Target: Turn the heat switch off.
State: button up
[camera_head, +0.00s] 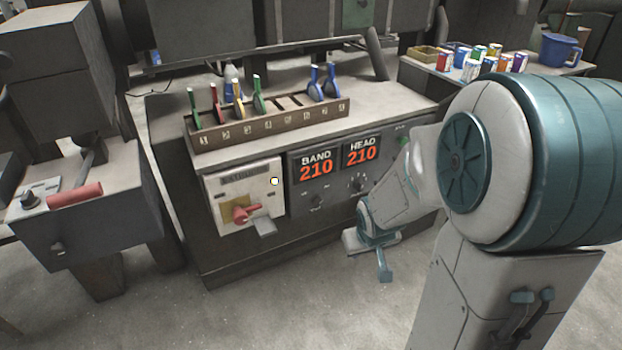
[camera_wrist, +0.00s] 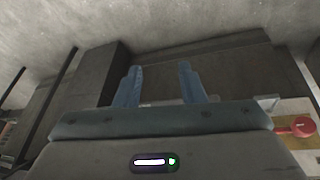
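A red-handled rotary switch (camera_head: 245,212) sits on a pale panel (camera_head: 263,202) at the left of the machine front. The dark label above it is too blurred to read surely, and a small round light spot (camera_head: 274,181) shows at the panel's right. The red handle (camera_wrist: 300,126) also shows at the right edge of the wrist view. My gripper (camera_head: 367,256) is low in front of the machine, right of the switch and apart from it. In the wrist view its two blue fingers (camera_wrist: 160,70) are spread with nothing between them.
Two displays, BAND (camera_head: 316,165) and HEAD (camera_head: 361,151), both read 210, with knobs below. A grey tab (camera_head: 265,228) juts out under the switch. A rack of colored-handled tools (camera_head: 270,132) stands on top. A red-handled bench unit (camera_head: 75,197) is at left. Floor in front is clear.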

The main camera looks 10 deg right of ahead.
jog(key=w+f+t+y, duration=0.2)
jog(key=w+f, duration=0.3)
jog(key=f, duration=0.3)
jog(key=m+t+y+b, duration=0.3)
jog(key=m+t+y, duration=0.25)
jog(key=t, duration=0.55)
send_near(321, 202)
jog(key=shift+m+h, duration=0.25)
jog(key=shift+h, duration=0.2)
jog(key=x, duration=0.4)
jog(key=b+x, duration=0.1)
jog(key=x, duration=0.4)
jog(key=shift+a+r+b, duration=0.1)
jog(key=shift+a+b, duration=0.15)
jog(key=shift+b, duration=0.05)
jog(key=c, duration=0.6)
